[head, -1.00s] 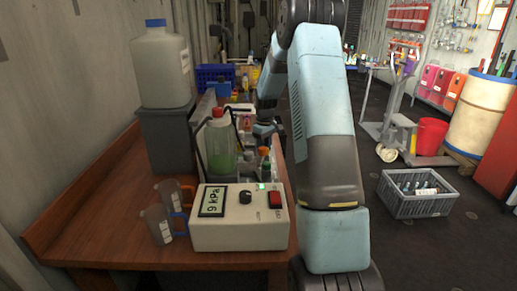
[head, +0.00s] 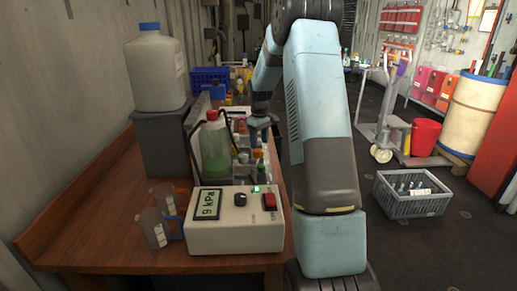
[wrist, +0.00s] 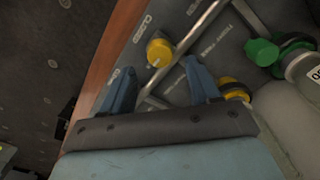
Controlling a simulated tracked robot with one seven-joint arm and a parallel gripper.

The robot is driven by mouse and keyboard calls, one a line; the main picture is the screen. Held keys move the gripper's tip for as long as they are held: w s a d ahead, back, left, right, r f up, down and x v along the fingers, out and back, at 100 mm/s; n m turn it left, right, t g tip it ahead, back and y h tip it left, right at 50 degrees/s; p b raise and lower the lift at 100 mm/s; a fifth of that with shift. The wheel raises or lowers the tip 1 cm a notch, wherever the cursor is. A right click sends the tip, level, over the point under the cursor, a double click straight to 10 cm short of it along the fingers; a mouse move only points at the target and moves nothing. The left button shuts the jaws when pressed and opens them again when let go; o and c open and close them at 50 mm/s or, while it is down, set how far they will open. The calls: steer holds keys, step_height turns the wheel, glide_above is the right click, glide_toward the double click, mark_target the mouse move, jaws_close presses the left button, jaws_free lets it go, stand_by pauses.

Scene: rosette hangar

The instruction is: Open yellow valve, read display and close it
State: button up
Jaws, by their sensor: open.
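A yellow valve knob (wrist: 160,52) sits on a grey panel in the wrist view, just beyond and between my fingertips. My gripper (wrist: 159,70) is open, with a blue finger on each side; I see no contact with the knob. A second yellow knob (wrist: 236,92) is to the right, outside the right finger. The display (head: 207,205) on the white box (head: 262,232) reads 9 kPa in the head view. In the head view my gripper is among the bottles behind the box, partly hidden, and the yellow valve cannot be made out.
A green knob (wrist: 262,51) and metal pipes lie right of the fingers. Printed lettering marks the panel, including CLOSED. A green-liquid bottle (head: 214,150), a white jug (head: 157,70) and beakers (head: 152,228) crowd the wooden table (head: 90,215). A grey crate (head: 411,203) stands on the floor.

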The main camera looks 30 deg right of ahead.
step_height(320, 180, up, 9)
steer(key=shift+r, duration=0.15)
steer(key=shift+w, duration=0.1)
stand_by(0.4)
steer(key=s+a+r+m+t, duration=0.1)
steer(key=s+a+r, duration=0.55)
steer(key=s, duration=0.25)
steer(key=s+a+r+m+t, duration=0.1)
steer(key=s+a+r+t, duration=0.1)
steer(key=s+a+r, duration=0.55)
steer(key=s+a+m+t, duration=0.1)
steer(key=s+a, duration=0.1)
steer(key=s, duration=1)
steer(key=s+a+f+m+t, duration=0.1)
steer(key=s+a, duration=0.1)
steer(key=s, duration=1)
steer(key=shift+s+a+f+m+t, duration=0.15)
steer(key=shift+a+f+m+t, duration=0.15)
